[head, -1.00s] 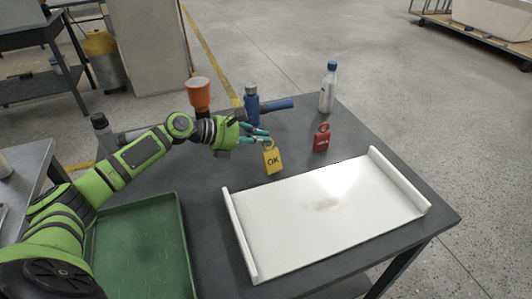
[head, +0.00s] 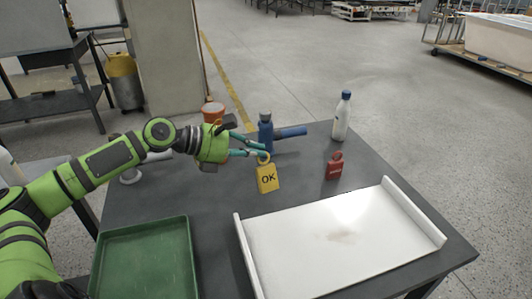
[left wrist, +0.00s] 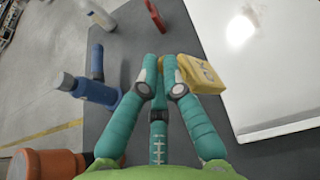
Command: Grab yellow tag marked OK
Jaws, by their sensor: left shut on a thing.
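The yellow tag marked OK (head: 267,179) hangs upright by its ring at the tips of my left gripper (head: 259,148) in the head view. In the left wrist view the yellow tag (left wrist: 201,73) lies just beyond and right of the teal fingers of my left gripper (left wrist: 160,75). The fingers are closed together at the tag's loop. Whether the tag's lower edge touches the table is hard to tell. My right gripper is not in view.
A red tag (head: 334,166) stands right of the yellow one. A white tray (head: 335,240) and green tray (head: 147,262) are in front.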

